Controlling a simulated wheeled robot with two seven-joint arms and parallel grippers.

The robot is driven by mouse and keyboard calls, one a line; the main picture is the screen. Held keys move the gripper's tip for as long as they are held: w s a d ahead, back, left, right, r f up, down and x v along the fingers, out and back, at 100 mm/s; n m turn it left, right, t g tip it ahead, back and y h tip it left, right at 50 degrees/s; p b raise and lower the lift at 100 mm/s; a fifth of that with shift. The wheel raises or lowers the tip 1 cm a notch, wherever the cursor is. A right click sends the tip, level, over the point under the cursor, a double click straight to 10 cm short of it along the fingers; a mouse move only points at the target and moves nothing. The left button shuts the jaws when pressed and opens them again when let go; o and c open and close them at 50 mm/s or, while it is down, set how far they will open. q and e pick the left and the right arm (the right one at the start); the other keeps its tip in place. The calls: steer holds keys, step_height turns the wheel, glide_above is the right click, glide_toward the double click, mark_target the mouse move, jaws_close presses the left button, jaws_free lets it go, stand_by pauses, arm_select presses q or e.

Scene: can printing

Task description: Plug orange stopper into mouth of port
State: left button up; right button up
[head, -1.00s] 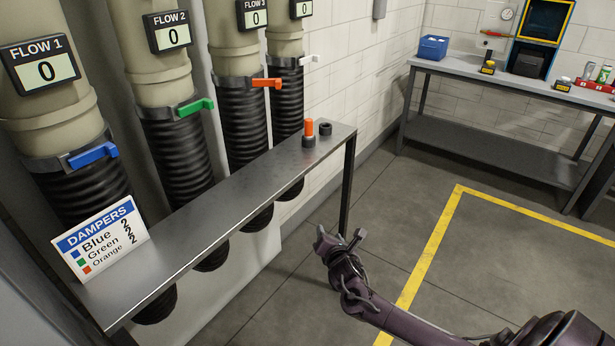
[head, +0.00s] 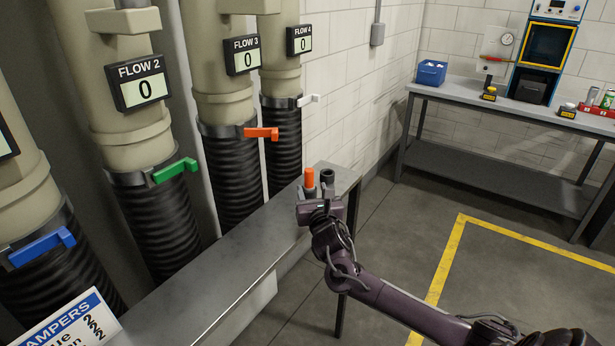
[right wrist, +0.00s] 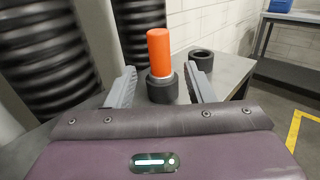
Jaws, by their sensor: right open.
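The orange stopper (head: 309,178) stands upright in a dark ring-shaped holder (right wrist: 163,89) near the far end of the metal shelf. It also shows in the right wrist view (right wrist: 159,52). A second dark ring, the open port (right wrist: 201,59), stands just to its right with its mouth empty; its rim shows in the head view (head: 327,175). My right gripper (right wrist: 158,88) is open and points at the stopper, with one finger to each side of the line to it. The stopper appears just beyond the fingertips, not gripped. My left gripper is not in view.
The narrow metal shelf (head: 215,275) runs along black corrugated hoses with blue, green, orange and white damper levers. A dampers sign (head: 70,325) stands at its near end. A workbench (head: 480,97) with a blue bin (head: 431,73) is at the back right. Open floor lies to the right.

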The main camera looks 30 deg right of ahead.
mark_target(310, 183)
steer(key=shift+w+d+r, duration=0.15)
steer(key=shift+w+r, duration=0.1)
steer(key=shift+w, duration=0.1)
steer(key=shift+w+d+p, duration=0.25)
steer(key=shift+w+p, duration=0.35)
steer(key=shift+x, duration=1.2)
steer(key=shift+w+d+f+p, duration=0.25)
steer(key=shift+w+p, duration=0.1)
steer(key=shift+w, duration=0.2)
steer(key=shift+c, duration=1.3)
steer(key=c, duration=0.5)
steer(key=shift+c, duration=1.4)
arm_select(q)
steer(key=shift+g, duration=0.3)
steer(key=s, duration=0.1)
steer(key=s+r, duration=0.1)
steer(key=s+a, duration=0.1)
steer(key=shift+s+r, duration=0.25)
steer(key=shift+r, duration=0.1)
